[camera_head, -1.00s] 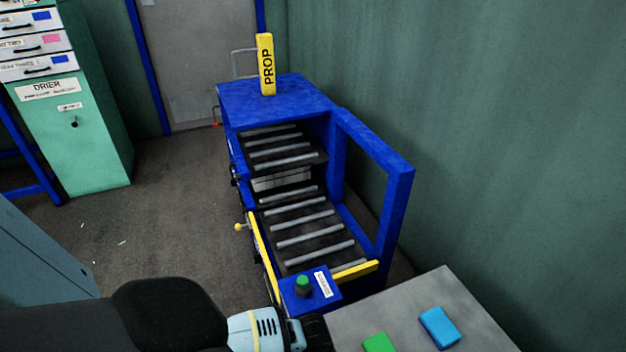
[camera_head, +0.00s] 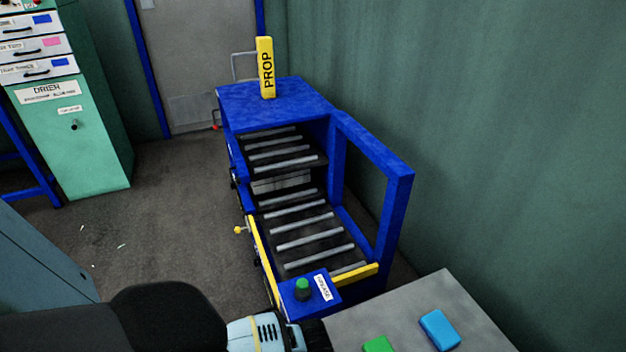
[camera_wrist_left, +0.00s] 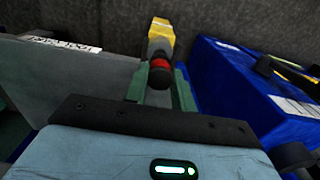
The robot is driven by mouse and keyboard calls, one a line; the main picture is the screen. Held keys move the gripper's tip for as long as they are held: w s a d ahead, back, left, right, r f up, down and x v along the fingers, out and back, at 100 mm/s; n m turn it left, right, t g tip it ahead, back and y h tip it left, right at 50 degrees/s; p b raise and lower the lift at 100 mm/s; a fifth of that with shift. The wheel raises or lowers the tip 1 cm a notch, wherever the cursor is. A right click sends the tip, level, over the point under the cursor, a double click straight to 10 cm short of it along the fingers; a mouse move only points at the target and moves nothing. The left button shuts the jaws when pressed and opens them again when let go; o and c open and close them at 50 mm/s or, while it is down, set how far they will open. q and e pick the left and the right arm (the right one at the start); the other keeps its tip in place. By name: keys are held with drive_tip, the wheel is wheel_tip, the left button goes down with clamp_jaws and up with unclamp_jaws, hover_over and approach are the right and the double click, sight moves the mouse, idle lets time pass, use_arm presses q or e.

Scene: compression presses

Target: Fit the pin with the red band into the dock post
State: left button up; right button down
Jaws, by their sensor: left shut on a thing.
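The pin with the red band (camera_wrist_left: 160,64) shows in the left wrist view, with a black rounded near end. My left gripper (camera_wrist_left: 160,84) is shut on it, with a grey-green finger on each side. A yellow piece (camera_wrist_left: 160,38) lies just beyond the red band; I cannot tell whether it is part of the pin or the dock post. In the head view my left arm comes in at the bottom, and its gripper and the pin cannot be made out there. I cannot identify the dock post for sure. My right gripper is not in view.
A blue roller cart (camera_head: 275,95) carries a yellow PROP block (camera_head: 265,68) and a green button (camera_head: 303,288) on its front box. A grey table (camera_head: 465,300) with a blue block (camera_head: 440,330) and a green block (camera_head: 378,345) is at bottom right. The floor left of the cart is largely clear.

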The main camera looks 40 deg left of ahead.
use_arm(q)
drive_tip(key=shift+f, duration=0.25)
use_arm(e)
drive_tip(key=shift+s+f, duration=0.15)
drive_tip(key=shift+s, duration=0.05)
use_arm(q)
drive_tip(key=shift+f+b, duration=0.25)
drive_tip(key=shift+b, duration=0.05)
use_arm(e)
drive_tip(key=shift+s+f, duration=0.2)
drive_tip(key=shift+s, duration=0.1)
use_arm(q)
drive_tip(key=shift+f, duration=0.1)
drive_tip(key=shift+f, duration=0.35)
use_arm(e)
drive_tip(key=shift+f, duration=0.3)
use_arm(q)
drive_tip(key=shift+f+b, duration=0.45)
drive_tip(key=shift+b, duration=0.1)
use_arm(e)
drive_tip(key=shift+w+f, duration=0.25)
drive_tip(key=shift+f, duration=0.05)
use_arm(q)
drive_tip(key=shift+f, duration=0.35)
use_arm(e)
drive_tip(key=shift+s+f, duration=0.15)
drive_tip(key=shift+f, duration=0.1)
